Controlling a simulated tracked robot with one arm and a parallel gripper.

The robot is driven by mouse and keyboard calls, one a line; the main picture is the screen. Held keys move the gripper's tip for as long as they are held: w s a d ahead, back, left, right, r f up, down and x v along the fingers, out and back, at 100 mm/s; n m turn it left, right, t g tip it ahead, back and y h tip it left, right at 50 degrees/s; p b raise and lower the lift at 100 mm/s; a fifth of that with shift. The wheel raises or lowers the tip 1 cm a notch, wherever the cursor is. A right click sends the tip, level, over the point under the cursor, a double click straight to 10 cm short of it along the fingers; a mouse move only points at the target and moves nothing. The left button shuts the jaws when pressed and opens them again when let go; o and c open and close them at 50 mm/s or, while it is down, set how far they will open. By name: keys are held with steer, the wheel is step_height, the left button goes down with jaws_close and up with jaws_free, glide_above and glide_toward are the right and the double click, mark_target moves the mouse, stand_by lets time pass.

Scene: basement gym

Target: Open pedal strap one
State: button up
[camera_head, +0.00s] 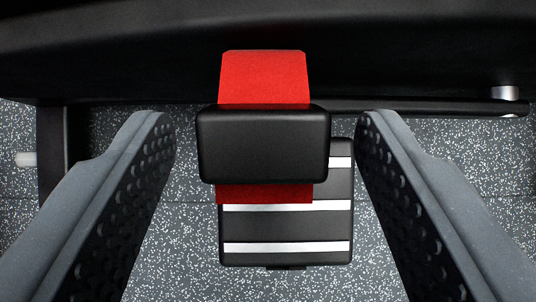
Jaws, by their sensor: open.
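A red strap (264,78) runs down from the upper middle of the view, with a black block-shaped piece (263,146) across it. A short stretch of red shows again below the block. Under it is a black pedal (286,229) with white stripes, its upper left part hidden by the block and strap. My gripper (266,135) is open, one finger at the left and one at the right of the block. Both fingers look apart from the block in the picture. Whether the strap is fastened under the block is hidden.
A large dark body (400,45) spans the top of the view. A black bar (430,107) with a metal end runs at the right, and a dark post (52,150) stands at the left. The speckled grey floor (185,240) below is clear.

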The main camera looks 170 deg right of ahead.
steer(key=p+v, duration=0.1)
steer(key=v, duration=0.9)
steer(key=shift+r+p, duration=0.15)
steer(key=shift+p, duration=0.15)
steer(key=shift+s, duration=0.15)
